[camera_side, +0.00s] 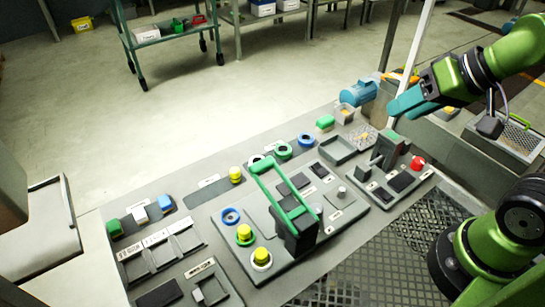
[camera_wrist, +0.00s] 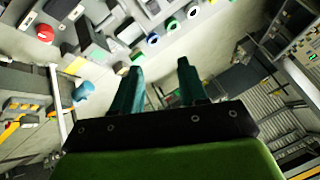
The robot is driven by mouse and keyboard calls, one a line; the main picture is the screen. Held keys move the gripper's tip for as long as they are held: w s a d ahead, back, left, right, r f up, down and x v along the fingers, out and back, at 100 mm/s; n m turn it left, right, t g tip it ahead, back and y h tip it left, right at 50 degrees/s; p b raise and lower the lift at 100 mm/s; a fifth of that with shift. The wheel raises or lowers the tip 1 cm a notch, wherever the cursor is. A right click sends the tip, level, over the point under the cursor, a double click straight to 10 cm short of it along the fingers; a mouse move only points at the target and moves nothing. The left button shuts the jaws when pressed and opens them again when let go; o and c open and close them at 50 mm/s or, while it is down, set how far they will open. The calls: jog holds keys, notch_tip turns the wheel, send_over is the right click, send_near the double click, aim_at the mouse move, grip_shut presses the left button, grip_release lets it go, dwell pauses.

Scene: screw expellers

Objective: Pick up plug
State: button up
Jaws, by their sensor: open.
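My gripper (camera_side: 404,104) has teal fingers and is raised over the right end of the workbench. In the wrist view my gripper (camera_wrist: 159,68) is open, with nothing between its fingers. I cannot tell for sure which piece is the plug. A yellow capped piece (camera_side: 235,174) stands alone on the bench, and two more yellow pieces, a rear one (camera_side: 244,231) and a front one (camera_side: 261,256), sit in rings on the grey panel. They are all well to the left of my gripper, apart from it.
The grey panel (camera_side: 222,242) carries a green-handled dark lever (camera_side: 296,225). A second panel has a red button (camera_side: 417,162), also seen in the wrist view (camera_wrist: 45,32). A blue motor-like cylinder (camera_side: 359,93) lies near my gripper, beside a pale post (camera_side: 408,65). Green, white and blue blocks stand far left.

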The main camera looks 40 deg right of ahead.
jog(key=shift+o, duration=1.3)
jog(key=m+g+h, duration=0.2)
jog(key=m+g, duration=0.2)
jog(key=g, duration=0.3)
send_over(235, 170)
notch_tip(235, 170, down, 19)
jog(key=shift+w+d+r, duration=0.15)
jog(key=shift+r, duration=0.05)
notch_tip(235, 170, down, 6)
jog(key=shift+r, duration=0.2)
